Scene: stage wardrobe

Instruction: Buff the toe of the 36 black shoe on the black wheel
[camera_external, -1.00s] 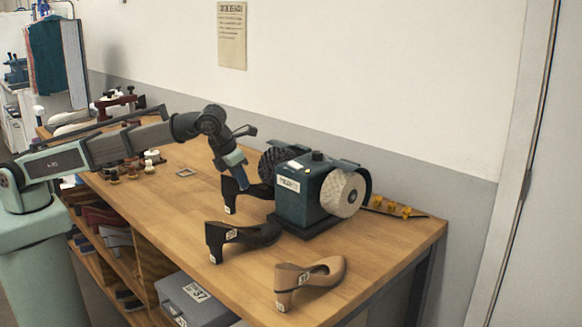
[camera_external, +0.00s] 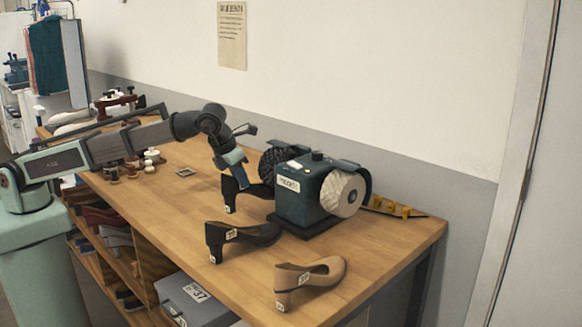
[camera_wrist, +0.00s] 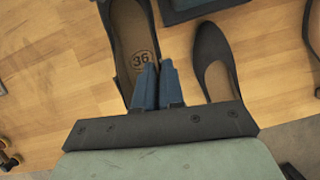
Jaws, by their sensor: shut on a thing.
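The 36 black shoe (camera_wrist: 128,42) lies under my gripper in the wrist view, its insole marked 36 and its toe cut off by the top edge. In the external view it (camera_external: 231,196) stands left of the buffing machine (camera_external: 298,205), its toe partly hidden by the machine. The black wheel (camera_external: 272,160) is on the machine's far left side, partly hidden. I cannot tell whether the toe touches it. My gripper (camera_wrist: 157,68) is shut on the shoe's side wall; it also shows from outside (camera_external: 236,172).
A second black shoe (camera_external: 240,236) lies just in front, close beside the held one. A tan shoe (camera_external: 310,275) lies near the front edge. The white wheel (camera_external: 343,193) faces right. Small pots (camera_external: 130,168) stand at left; a small square frame (camera_external: 186,173) lies on the bench.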

